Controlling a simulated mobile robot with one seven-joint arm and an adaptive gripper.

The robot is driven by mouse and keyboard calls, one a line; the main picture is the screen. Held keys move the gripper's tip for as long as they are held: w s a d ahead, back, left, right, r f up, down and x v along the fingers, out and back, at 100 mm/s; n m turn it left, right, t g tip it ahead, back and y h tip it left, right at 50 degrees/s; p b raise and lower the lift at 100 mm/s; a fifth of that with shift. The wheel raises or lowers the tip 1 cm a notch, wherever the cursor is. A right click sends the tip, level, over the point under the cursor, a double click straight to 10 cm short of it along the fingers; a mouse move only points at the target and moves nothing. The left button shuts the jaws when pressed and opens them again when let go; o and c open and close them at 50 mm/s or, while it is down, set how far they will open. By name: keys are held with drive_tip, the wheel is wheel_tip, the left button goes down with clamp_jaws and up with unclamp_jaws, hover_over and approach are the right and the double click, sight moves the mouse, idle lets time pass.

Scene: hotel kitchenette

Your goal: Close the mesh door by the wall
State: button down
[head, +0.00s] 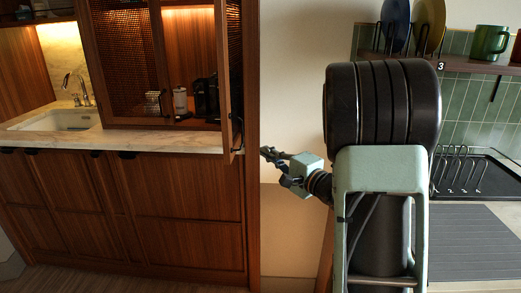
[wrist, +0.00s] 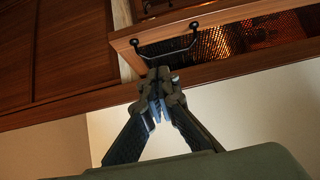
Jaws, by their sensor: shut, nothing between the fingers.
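The mesh door by the wall (head: 235,62) stands open at the right end of the wooden cabinet, swung outward and seen nearly edge-on in the head view. Its wooden frame also shows across the top of the wrist view (wrist: 225,16), with dark mesh inside it. The door's dark bar handle (wrist: 186,50) is on that frame. My gripper (head: 265,151) is shut and empty, just right of the door's lower end in the head view.
Another mesh door (head: 125,58) stands to the left and looks shut. A canister (head: 180,101) and a black appliance (head: 206,97) are in the open cabinet bay. A marble counter (head: 150,140) with a sink (head: 65,120) runs below. A plate shelf (head: 455,62) is at right.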

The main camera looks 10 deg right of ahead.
approach(231, 138)
drive_tip(key=w, duration=0.4)
drive_tip(key=shift+w+a+r+b, duration=0.1)
drive_tip(key=shift+w+a+b, duration=0.2)
drive_tip(key=shift+a, duration=0.25)
drive_tip(key=shift+w+a+b, duration=0.15)
drive_tip(key=shift+w+a, duration=0.15)
drive_tip(key=shift+a, duration=0.25)
drive_tip(key=shift+a, duration=0.1)
